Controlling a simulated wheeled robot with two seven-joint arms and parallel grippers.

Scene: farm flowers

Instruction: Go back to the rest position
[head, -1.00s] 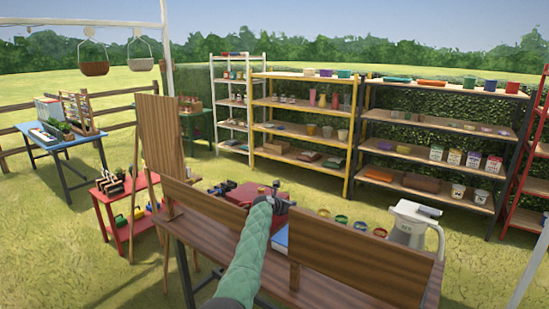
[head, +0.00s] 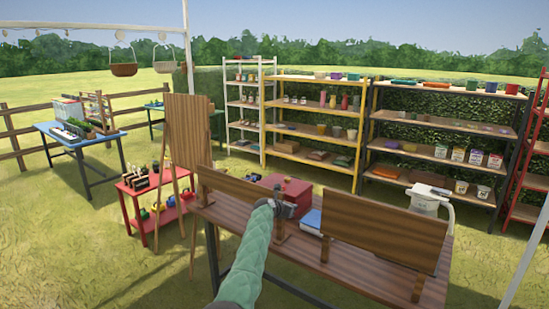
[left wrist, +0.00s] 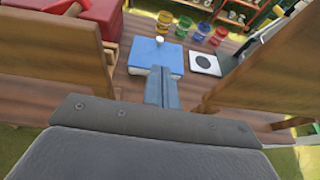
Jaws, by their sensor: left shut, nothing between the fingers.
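My left arm, in a green quilted sleeve, rises from the bottom of the head view. Its gripper (head: 284,209) is at the gap between two upright wooden boards on the table. In the left wrist view the fingers (left wrist: 160,88) are shut together and empty, overlapping a blue book-like block (left wrist: 150,56) in the picture. I cannot tell how far above it they are. My right gripper is in neither view.
The left board (head: 236,197) and right board (head: 383,232) stand close to the arm on the brown table (head: 330,263). A red box (head: 290,190) and a white jug (head: 430,202) are behind them. A wooden easel (head: 187,135) stands left. Shelves line the back.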

